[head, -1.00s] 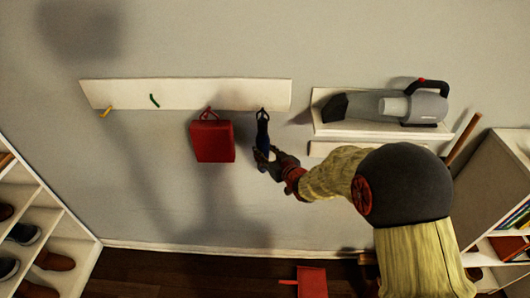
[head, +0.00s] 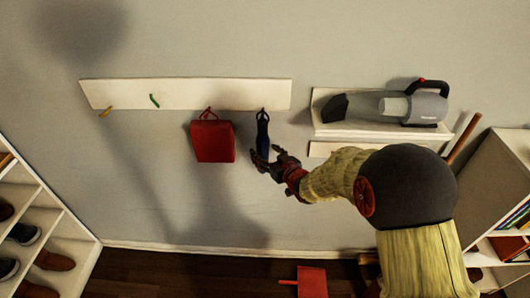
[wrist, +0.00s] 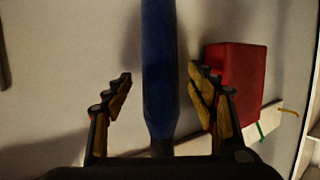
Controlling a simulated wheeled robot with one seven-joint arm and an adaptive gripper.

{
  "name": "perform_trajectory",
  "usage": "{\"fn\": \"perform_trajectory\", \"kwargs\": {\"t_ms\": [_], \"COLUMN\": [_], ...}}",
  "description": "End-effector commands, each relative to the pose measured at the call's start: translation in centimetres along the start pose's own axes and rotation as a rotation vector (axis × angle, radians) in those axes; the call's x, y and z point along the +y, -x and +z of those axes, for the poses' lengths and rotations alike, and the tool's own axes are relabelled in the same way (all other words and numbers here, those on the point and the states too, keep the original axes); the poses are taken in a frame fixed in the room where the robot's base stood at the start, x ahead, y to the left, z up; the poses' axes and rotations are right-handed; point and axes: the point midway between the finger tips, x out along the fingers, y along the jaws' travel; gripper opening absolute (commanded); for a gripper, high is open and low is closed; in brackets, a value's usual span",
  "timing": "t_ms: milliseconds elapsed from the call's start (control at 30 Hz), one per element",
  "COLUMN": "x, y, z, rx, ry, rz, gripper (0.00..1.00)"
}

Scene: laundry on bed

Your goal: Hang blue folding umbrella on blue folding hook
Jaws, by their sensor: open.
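The blue folding umbrella (head: 262,137) hangs upright from the dark blue hook (head: 262,111) at the right end of the white wall rail (head: 190,94). In the wrist view the umbrella (wrist: 158,75) runs lengthwise between the fingers, with a gap on each side. My gripper (head: 264,160) is open beside the lower part of the umbrella in the head view. In the wrist view my gripper's (wrist: 160,85) yellow-padded fingers are spread and touch nothing that I can see. The hook is small and dark, so how the loop sits on it is hard to tell.
A red bag (head: 212,141) hangs on the red hook just left of the umbrella. The green hook (head: 154,100) and yellow hook (head: 105,111) are empty. A handheld vacuum (head: 400,106) lies on a shelf at right. A red dustpan (head: 311,281) is below.

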Motion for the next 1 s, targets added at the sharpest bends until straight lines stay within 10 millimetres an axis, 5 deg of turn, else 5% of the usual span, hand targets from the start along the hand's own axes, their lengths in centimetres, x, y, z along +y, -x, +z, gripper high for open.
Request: {"fn": "perform_trajectory", "kwargs": {"t_ms": [600,1000], "x": [0.1,0.2], "y": [10.2,11.4], "z": [-0.1,0.5], "rx": [0.003,-0.019], "ry": [0.0,0.015], "rz": [0.001,0.006], "gripper": [0.57,0.57]}}
